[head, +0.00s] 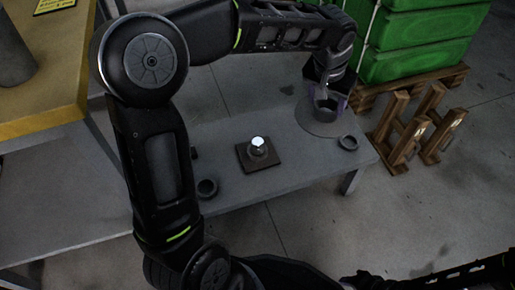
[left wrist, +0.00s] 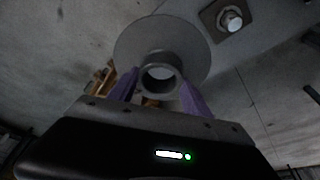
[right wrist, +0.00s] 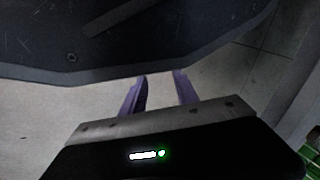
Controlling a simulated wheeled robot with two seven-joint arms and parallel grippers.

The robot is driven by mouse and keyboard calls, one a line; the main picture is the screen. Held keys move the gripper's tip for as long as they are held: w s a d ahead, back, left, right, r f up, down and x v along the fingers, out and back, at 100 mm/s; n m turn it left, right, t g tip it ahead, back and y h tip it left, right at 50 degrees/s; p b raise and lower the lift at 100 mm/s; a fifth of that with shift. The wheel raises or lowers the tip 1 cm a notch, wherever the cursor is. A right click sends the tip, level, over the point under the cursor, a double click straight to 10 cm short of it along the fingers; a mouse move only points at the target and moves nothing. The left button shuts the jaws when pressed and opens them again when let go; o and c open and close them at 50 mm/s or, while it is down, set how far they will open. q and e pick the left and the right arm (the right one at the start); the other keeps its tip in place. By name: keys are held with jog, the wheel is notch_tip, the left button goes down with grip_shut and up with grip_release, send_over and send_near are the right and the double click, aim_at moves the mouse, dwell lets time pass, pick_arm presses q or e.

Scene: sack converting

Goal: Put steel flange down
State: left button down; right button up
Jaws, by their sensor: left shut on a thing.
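The steel flange (head: 319,121) is a grey round disc with a short hollow hub, over the right end of the grey table. My left gripper (head: 328,98) is shut on the hub from above. In the left wrist view the hub of the flange (left wrist: 161,78) sits between the purple fingers (left wrist: 160,92), with the wide disc (left wrist: 190,45) beyond it. I cannot tell whether the disc touches the tabletop. My right gripper (right wrist: 158,92) is open and empty, its purple fingers apart; a dark surface fills the top of that view.
Green crates (head: 415,45) on a pallet and wooden stands (head: 408,140) are at right.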

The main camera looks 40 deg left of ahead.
pick_arm(q)
jog(key=s+a+f+n+y+p, duration=0.1)
jog(key=a+f+n+p, duration=0.1)
jog(key=a, duration=0.3)
jog(key=s+a+f+n+p, duration=0.1)
jog(key=a+f+p, duration=0.2)
jog(key=a, duration=0.2)
jog(key=n+p, duration=0.3)
send_over(258, 141)
notch_tip(258, 141, down, 5)
jog(key=shift+s+f+g+y, duration=0.1)
jog(key=shift+f+g+y, duration=0.2)
jog(key=shift+y, duration=0.1)
jog(key=shift+f+b, duration=1.4)
jog(key=shift+f, duration=1.7)
jog(key=shift+f, duration=0.1)
jog(key=shift+f+b, duration=0.85)
jog(key=shift+f, duration=0.9)
jog(key=shift+f+b, duration=0.25)
jog(key=shift+b, duration=0.1)
